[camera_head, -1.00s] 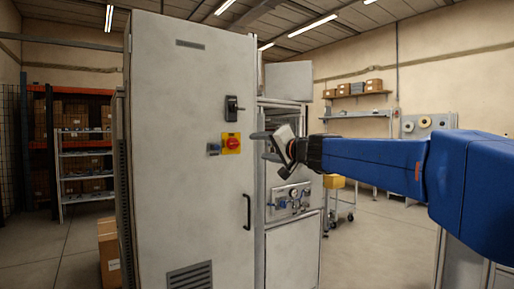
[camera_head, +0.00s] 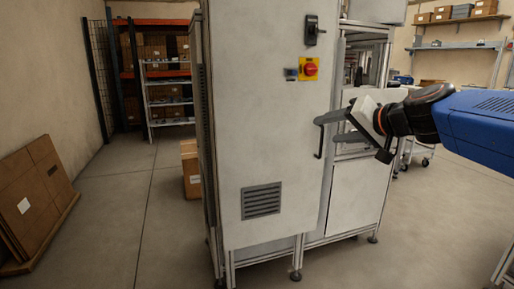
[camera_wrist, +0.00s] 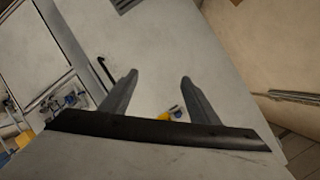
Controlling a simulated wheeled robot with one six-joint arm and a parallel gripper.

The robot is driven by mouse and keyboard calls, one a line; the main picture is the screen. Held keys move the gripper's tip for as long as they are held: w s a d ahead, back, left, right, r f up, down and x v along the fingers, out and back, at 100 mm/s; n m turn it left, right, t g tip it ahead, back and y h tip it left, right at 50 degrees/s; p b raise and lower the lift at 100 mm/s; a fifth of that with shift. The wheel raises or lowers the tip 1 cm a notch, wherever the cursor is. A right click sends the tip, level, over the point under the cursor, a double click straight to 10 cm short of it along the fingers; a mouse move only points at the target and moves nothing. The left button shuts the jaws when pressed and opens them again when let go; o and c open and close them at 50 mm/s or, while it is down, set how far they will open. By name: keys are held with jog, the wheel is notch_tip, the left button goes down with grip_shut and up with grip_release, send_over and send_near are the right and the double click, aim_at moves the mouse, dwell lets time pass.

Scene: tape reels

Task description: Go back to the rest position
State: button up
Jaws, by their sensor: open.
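My gripper (camera_head: 331,128) is at the end of my blue arm, which reaches in from the right in the head view. It is in front of the right part of a tall grey cabinet (camera_head: 256,140). In the wrist view my gripper (camera_wrist: 157,88) shows two grey fingers spread apart with nothing between them. Behind them are the cabinet door (camera_wrist: 160,40) and its black handle (camera_wrist: 104,72). No tape reel can be made out now.
The cabinet has a red knob on a yellow plate (camera_head: 309,69). A cardboard box (camera_head: 190,168) stands left of it, and flat cardboard (camera_head: 38,198) leans at far left. Shelves (camera_head: 166,92) stand behind. The floor (camera_head: 115,225) at left is clear.

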jog(key=s+d+f+n+g+h, duration=0.1)
jog(key=s+d+f+g+h, duration=0.2)
jog(key=s+f, duration=1)
jog(key=s+d+f+n+g+h, duration=0.2)
jog(key=s+d+f+g+h, duration=0.1)
jog(key=s+f, duration=1.1)
notch_tip(320, 180, down, 2)
jog(key=shift+s+d+f+g, duration=0.3)
jog(key=shift+d+g, duration=0.4)
jog(key=shift+d, duration=0.3)
